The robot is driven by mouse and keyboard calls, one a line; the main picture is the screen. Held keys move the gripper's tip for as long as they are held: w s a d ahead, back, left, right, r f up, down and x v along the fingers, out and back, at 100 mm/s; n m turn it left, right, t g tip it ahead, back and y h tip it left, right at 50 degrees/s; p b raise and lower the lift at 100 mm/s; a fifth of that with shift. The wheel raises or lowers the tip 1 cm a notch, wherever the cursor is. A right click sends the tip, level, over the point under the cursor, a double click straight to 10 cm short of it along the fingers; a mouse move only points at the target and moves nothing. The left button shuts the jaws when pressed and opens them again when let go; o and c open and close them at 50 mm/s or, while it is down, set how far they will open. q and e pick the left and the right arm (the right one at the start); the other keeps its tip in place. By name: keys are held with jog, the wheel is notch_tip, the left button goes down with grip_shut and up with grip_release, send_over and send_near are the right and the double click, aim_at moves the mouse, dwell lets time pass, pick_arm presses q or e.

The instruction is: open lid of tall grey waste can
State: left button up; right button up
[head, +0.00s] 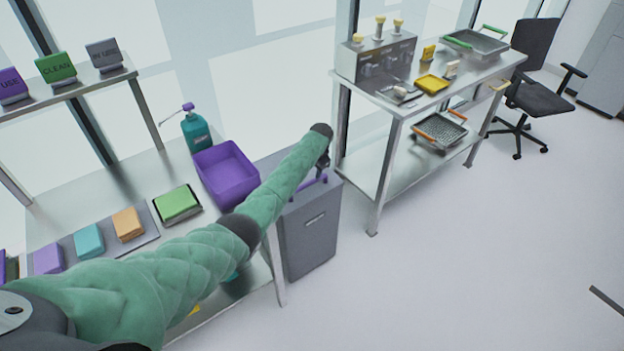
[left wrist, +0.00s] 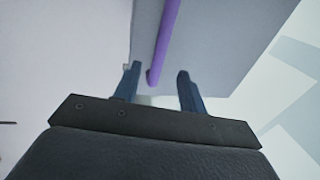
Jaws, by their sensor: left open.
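The tall grey waste can (head: 309,235) stands on the floor between the two tables. A purple bar-like handle (head: 309,187) shows at its top near the front, partly hidden by my left arm. My left gripper (head: 323,162) is over the top of the can, small and dark in the head view. In the left wrist view my left gripper (left wrist: 155,82) is open, and the purple handle (left wrist: 165,35) runs out between and beyond its two fingers over the grey lid (left wrist: 215,40). I cannot tell whether a finger touches it. My right gripper is not in view.
On the left table are a purple bin (head: 226,172), a teal bottle (head: 195,131) and several coloured sponges or blocks. The right steel table (head: 395,180) stands close to the can. A black chair (head: 540,85) is at the back.

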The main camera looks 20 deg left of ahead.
aim_at(312, 181)
pick_arm(q)
jog(key=f, duration=0.3)
jog(key=a+f, duration=0.1)
jog(key=f, duration=0.1)
jog(key=shift+w+f+p, duration=0.3)
jog(key=shift+w+p, duration=0.1)
jog(key=shift+w+a+f, duration=0.1)
jog(key=shift+f, duration=0.85)
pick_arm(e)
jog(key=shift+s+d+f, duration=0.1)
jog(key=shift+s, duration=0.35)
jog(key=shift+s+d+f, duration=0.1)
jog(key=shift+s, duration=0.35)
pick_arm(q)
jog(key=shift+c, duration=0.3)
grip_shut()
